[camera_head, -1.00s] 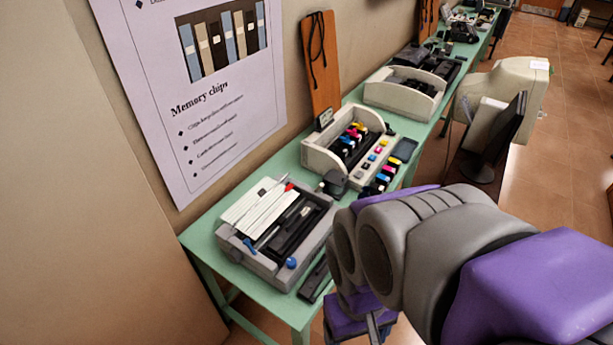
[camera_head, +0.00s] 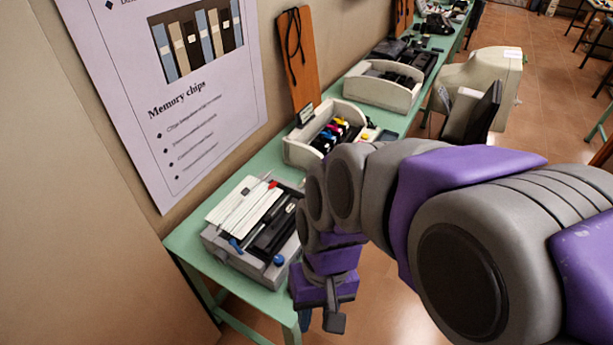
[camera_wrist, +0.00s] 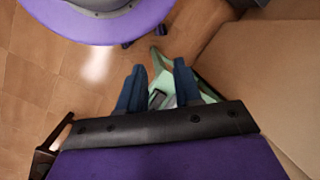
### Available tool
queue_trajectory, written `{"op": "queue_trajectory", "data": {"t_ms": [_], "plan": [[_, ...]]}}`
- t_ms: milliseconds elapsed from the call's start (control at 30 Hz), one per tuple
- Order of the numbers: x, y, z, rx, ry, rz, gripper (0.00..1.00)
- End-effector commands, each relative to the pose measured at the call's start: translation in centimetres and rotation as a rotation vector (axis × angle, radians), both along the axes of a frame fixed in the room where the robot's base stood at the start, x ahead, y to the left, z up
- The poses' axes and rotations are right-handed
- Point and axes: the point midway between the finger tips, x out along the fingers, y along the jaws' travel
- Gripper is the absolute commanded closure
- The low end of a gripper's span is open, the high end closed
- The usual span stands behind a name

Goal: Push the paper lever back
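The opened printer (camera_head: 241,259) sits on the near end of the green table, with a white slatted cover and blue knobs. A small red-tipped part (camera_head: 272,184) stands at its back edge; I cannot tell for certain that it is the paper lever. My gripper (camera_head: 318,322) hangs beside the table's near end, to the right of the printer and apart from it. In the wrist view, the two blue fingers of my gripper (camera_wrist: 158,78) are spread with nothing held between them. My arm hides part of the table right of the printer.
The green table (camera_head: 187,241) runs along the wall. A second opened printer (camera_head: 297,152) with colored cartridges and a brown board (camera_head: 299,60) stand farther back. A beige monitor (camera_head: 487,75) is at right. Tiled floor (camera_head: 400,325) lies open beside the table.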

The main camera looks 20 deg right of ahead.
Motion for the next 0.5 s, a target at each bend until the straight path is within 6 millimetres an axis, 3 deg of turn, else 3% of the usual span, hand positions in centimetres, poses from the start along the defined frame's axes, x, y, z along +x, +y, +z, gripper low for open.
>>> {"op": "queue_trajectory", "data": {"t_ms": [333, 500], "plan": [[7.1, 3.8, -0.3, 0.247, 0.11, -0.239, 1.0], [11.0, 4.7, -0.4, 0.366, 0.159, -0.373, 1.0]]}}
